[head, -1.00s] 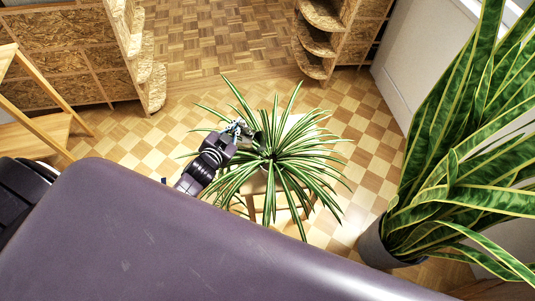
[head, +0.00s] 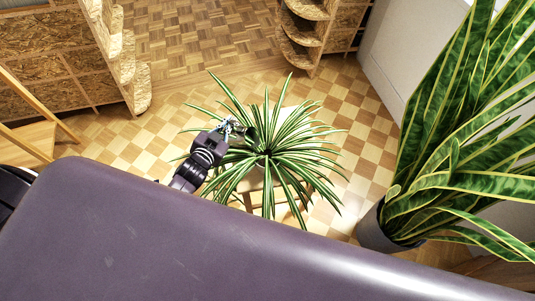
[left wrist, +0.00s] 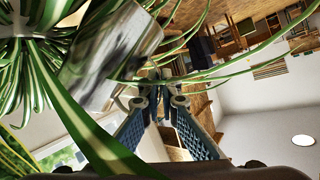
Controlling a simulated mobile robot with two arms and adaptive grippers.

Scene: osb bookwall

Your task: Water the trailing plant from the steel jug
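The trailing plant (head: 285,150), with long green-and-white striped leaves, stands at the middle of the head view on a small wooden stand (head: 247,200). Its leaves hide most of its pot and the stand. My left gripper (head: 232,128) is at the plant's upper left, among the outer leaves. In the left wrist view the steel jug (left wrist: 112,50) is a shiny tilted body close to the plant. The left gripper's fingers (left wrist: 160,102) close together at the jug's handle side and hold it. Leaves cross in front of the jug. My right gripper is not in view.
A big snake plant (head: 460,150) in a grey pot (head: 375,232) stands at the right. OSB shelves (head: 60,75) stand at the back left, with more (head: 305,40) at the back. A wooden piece of furniture (head: 30,135) is at the left. Checkered floor between is clear.

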